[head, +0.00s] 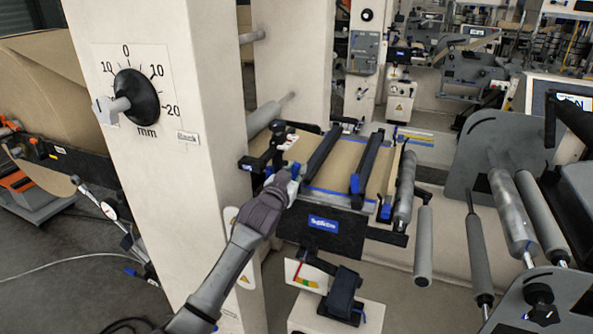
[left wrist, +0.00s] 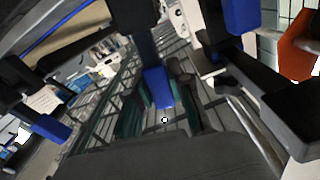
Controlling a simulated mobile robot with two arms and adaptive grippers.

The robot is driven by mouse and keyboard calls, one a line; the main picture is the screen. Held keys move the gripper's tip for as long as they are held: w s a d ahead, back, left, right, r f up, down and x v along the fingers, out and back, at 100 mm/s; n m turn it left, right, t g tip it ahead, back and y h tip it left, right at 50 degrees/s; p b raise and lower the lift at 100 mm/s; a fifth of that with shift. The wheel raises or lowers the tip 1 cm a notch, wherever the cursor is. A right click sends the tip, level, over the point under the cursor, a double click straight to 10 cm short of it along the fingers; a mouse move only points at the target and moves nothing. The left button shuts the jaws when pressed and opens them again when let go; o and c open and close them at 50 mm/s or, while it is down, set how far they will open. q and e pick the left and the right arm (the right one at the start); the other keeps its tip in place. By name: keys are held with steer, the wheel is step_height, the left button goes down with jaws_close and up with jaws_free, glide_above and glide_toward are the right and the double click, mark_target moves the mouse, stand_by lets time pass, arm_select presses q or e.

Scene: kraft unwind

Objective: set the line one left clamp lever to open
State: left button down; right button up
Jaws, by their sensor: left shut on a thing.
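The splice table (head: 335,190) carries two dark clamp bars, a left one (head: 323,152) and a right one (head: 370,161). The left clamp's blue-tipped lever (head: 296,171) is at the front end of its bar, partly hidden by my gripper. My left gripper (head: 291,181) reaches it from the front left. In the left wrist view the lever's blue tip (left wrist: 158,88) is between my two fingers (left wrist: 160,108), which are shut on it. The exact lever angle is hard to tell. The right clamp's blue lever (head: 355,184) stands free. My right gripper is not in view.
A beige pillar (head: 160,200) with a mm dial (head: 135,97) stands close to the left of my arm. Grey rollers (head: 424,245) hang at the right of the table. A dark box (head: 343,290) is below it. In the left wrist view another blue tip (left wrist: 242,15) is near.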

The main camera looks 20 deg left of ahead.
arm_select(q)
steer(key=c, duration=1)
jaws_free()
steer(key=shift+c, duration=0.2)
steer(key=s, duration=1.2)
steer(key=shift+a, duration=0.3)
